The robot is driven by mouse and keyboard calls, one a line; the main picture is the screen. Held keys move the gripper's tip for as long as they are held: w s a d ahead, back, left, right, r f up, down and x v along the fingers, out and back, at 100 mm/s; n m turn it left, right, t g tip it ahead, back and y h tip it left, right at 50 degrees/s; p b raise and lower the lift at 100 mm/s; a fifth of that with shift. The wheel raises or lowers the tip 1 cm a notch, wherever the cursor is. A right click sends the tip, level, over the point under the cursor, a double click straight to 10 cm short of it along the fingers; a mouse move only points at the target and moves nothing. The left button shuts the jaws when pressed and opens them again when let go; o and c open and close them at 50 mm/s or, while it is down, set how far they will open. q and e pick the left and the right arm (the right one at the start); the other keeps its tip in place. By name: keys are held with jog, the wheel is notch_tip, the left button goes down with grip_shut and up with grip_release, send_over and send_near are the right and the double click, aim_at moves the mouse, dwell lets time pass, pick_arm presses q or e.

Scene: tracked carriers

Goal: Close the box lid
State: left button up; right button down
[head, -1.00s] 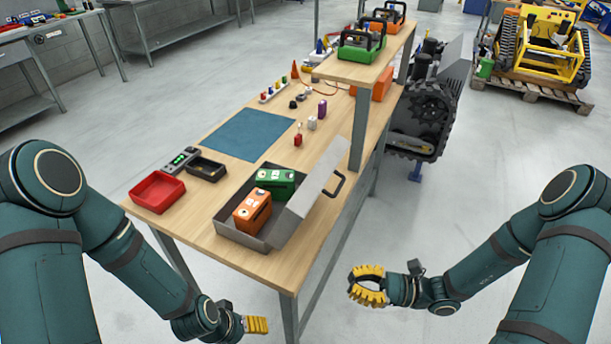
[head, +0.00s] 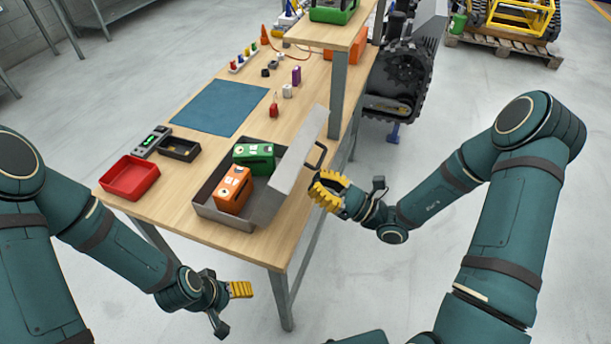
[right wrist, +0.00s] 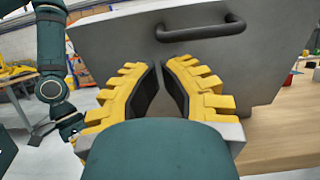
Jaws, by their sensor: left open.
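The grey box (head: 205,208) stands on the workbench with its lid (head: 300,150) open, tilted up and outward along its right side. A dark handle (head: 319,156) is on the lid's outer face. An orange case (head: 232,190) and a green case (head: 254,158) are inside the box. My right gripper (head: 322,190) is just right of the lid, below the handle. In the right wrist view its fingertips (right wrist: 163,64) are drawn almost together with nothing between them, facing the lid (right wrist: 270,75) below the handle (right wrist: 200,30). My left gripper (head: 243,289) is open and empty, low in front of the bench.
A red tray (head: 130,180), a black tray (head: 180,150) and a blue mat (head: 220,107) lie left of the box. A raised shelf (head: 325,35) with a grey post (head: 338,95) stands behind the lid. Small bottles stand behind the box.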

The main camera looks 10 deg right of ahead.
aim_at(298, 168)
jog(key=x, duration=0.3)
jog(key=shift+w+a, duration=0.1)
jog(key=shift+a, duration=0.05)
jog(key=shift+r, duration=0.15)
